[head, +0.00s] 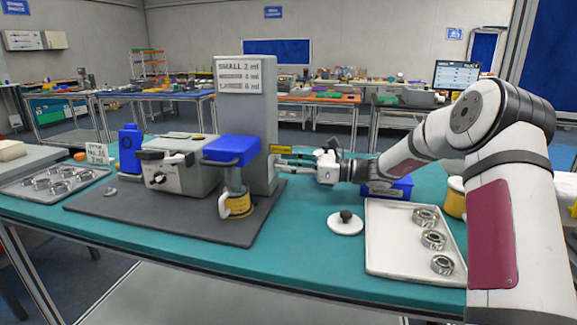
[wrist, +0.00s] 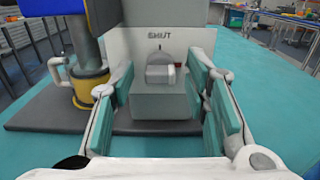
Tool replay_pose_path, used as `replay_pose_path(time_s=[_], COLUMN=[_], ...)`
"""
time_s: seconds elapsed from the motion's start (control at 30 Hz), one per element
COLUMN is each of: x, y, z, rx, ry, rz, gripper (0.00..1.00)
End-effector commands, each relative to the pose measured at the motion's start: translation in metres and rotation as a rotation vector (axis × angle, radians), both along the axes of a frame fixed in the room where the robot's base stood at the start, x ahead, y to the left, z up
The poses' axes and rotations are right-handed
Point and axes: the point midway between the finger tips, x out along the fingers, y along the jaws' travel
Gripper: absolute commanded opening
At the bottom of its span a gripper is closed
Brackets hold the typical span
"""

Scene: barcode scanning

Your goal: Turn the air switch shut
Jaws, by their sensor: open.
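The air switch (wrist: 160,70) is a small grey knob on a grey box, under a label on the panel behind that appears to read "SHUT". It is in the middle of the wrist view; which way the knob is turned is hard to tell. My gripper (wrist: 161,88) is open, with one teal-padded finger on each side of the switch and nothing held. In the head view my gripper (head: 285,163) reaches from the right to the side of the tall grey post (head: 245,120). The switch is not clearly visible there.
A blue-topped press with a yellow-ringed cup (head: 238,203) stands left of the post on a dark mat (head: 150,222). A blue bin (head: 388,188) lies under my arm. A white tray (head: 388,252) with metal rings and a white lid (head: 345,223) are nearer the front.

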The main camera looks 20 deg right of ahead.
Motion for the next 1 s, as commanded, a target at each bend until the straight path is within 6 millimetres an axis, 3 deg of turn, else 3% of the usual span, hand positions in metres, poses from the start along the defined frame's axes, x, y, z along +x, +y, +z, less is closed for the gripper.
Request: replay_pose_path(time_s=[0.13, 0.33, 0.67, 1.0], x=[-0.0001, -0.0001, -0.0001, -0.0001], y=[-0.0002, -0.0004, -0.0006, -0.0012], z=[0.0, -0.0001, -0.0002, -0.0007], rx=[0.0, 0.0, -0.011, -0.105], ry=[0.0, 0.0, -0.017, -0.181], rz=[0.0, 0.0, -0.001, -0.001], gripper=[0.42, 0.0, 0.0, 0.0])
